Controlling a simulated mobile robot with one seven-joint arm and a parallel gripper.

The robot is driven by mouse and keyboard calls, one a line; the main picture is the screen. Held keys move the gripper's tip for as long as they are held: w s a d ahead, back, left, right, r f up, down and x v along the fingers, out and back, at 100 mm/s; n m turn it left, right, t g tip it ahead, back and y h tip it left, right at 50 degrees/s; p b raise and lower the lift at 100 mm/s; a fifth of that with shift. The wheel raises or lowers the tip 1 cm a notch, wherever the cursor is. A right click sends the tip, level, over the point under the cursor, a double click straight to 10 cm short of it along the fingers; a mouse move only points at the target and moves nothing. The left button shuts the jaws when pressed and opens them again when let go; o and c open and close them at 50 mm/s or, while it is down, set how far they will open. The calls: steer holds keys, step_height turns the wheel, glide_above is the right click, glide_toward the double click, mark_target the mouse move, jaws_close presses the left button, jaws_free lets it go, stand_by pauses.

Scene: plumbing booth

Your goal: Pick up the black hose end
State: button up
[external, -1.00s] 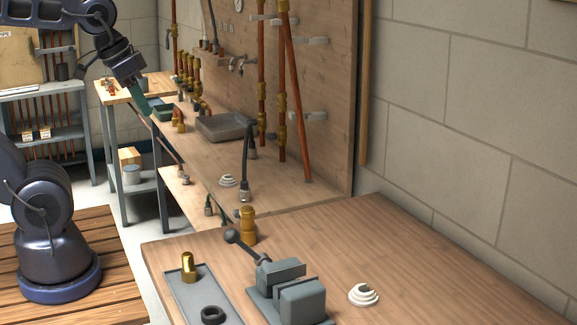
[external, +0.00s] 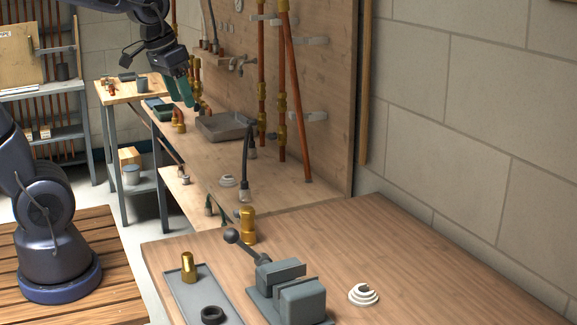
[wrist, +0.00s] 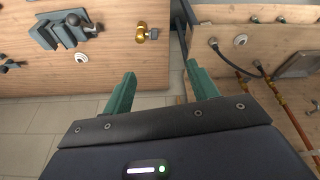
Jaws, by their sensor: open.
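The black hose (external: 246,158) arches over the lower workbench, with a grey fitting on its near end (external: 244,194) and another fitting (external: 253,152) behind it. In the wrist view the hose (wrist: 240,63) shows right of the fingers, its end fitting (wrist: 213,42) beyond the right fingertip. My gripper (external: 182,104) has green fingers pointing down, above the bench and left of the hose, well apart from it. In the wrist view my gripper (wrist: 160,69) is open, with nothing between the fingers.
A grey sink tray (external: 222,127) lies left of the hose, with copper pipes (external: 282,120) on the board behind. A white coiled piece (external: 228,181) sits beside the hose end. The nearer table holds a vise (external: 290,292), a brass fitting (external: 248,226) and a tray (external: 203,292).

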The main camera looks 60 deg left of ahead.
steer(key=w+a+f+n+g, duration=0.1)
steer(key=w+a+f, duration=0.15)
steer(key=w, duration=0.25)
steer(key=w+a+f+n, duration=0.1)
steer(key=w+a, duration=0.2)
steer(key=w, duration=0.2)
steer(key=n+g, duration=0.3)
steer(key=n, duration=0.2)
glide_above(244, 188)
steer(key=a, duration=0.1)
steer(key=f, duration=2.3)
steer(key=shift+w+f, duration=0.25)
steer(key=shift+w, duration=0.1)
steer(key=shift+a+f, duration=0.25)
steer(key=shift+f, duration=0.25)
steer(key=shift+d+f, duration=0.15)
steer(key=shift+f, duration=4.95)
steer(key=c, duration=1)
steer(key=shift+c, duration=0.2)
